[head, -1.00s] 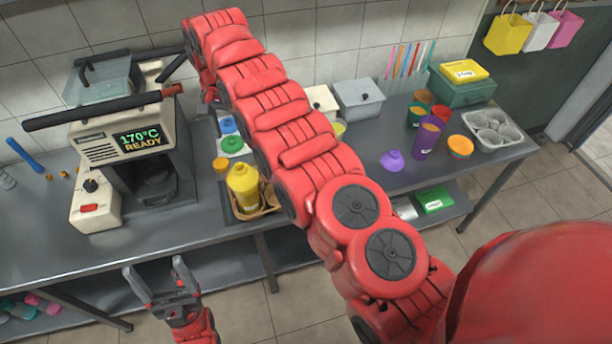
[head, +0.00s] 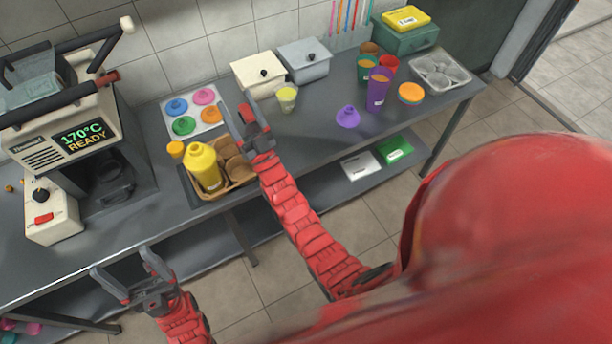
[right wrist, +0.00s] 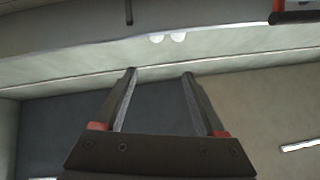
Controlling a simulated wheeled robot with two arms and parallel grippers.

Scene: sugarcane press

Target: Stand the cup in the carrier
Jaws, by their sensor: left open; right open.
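A small clear cup (head: 286,98) with yellow-green contents stands upright on the counter, in front of the lidded boxes. The brown carrier (head: 217,187) lies further left near the counter's front edge. A yellow bottle (head: 204,167) stands in its left part, and the round brown compartments at its right look empty. My right gripper (head: 238,106) is open and empty, between the carrier and the cup and apart from the cup. Its open fingers also show in the right wrist view (right wrist: 160,75), with no cup in sight. My left gripper (head: 134,270) is open and empty in front of the counter.
A press (head: 75,140) stands at the left. A tray of coloured lids (head: 194,112) lies behind the carrier. Two lidded boxes (head: 258,74) stand behind the cup. A purple funnel-like piece (head: 347,117) and coloured cups (head: 378,88) are to the right.

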